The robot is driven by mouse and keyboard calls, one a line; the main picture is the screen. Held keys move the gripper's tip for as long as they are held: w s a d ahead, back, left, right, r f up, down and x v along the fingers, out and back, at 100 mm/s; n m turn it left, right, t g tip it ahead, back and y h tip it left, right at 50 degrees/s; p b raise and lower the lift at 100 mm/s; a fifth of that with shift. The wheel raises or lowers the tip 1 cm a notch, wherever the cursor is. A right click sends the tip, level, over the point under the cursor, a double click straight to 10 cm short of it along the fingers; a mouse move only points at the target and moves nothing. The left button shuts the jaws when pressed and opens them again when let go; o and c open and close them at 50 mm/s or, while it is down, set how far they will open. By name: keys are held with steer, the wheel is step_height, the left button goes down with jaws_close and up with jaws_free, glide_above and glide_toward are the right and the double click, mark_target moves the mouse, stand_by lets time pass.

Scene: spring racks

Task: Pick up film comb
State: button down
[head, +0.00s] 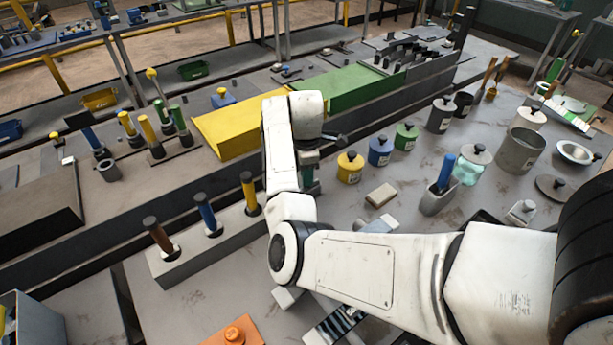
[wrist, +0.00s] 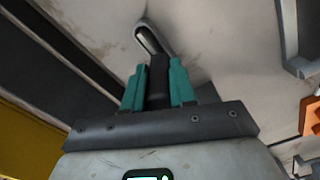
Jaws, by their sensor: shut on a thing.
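In the wrist view my gripper (wrist: 158,88) has its teal fingers shut on a dark, narrow thing, taken to be the film comb (wrist: 158,70). Its dark body sits upright between the fingers, and a rounded end with a pale strip sticks out past the fingertips. Any teeth cannot be made out. In the head view my gripper (head: 309,172) is partly hidden behind my white arm, above the grey bench between the yellow block and the lidded jars. The held thing cannot be made out clearly there.
A grey rack (head: 200,250) with several upright handles stands left of my arm. A yellow block (head: 235,130) and a green block (head: 350,87) lie behind. Yellow (head: 349,170), blue (head: 380,153) and green (head: 405,138) jars stand to the right. An orange block (head: 236,333) is in front.

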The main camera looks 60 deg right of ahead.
steer(key=shift+r, duration=0.35)
step_height(320, 180, up, 2)
steer(key=shift+r+b, duration=0.1)
steer(key=shift+b, duration=0.35)
steer(key=s+a+r+p, duration=0.4)
steer(key=a+r, duration=0.5)
steer(key=a, duration=0.4)
steer(key=shift+s+r+p, duration=0.35)
steer(key=shift+s+p, duration=0.05)
steer(key=shift+s, duration=0.2)
steer(key=c, duration=1.5)
jaws_free()
steer(key=shift+c, duration=1.8)
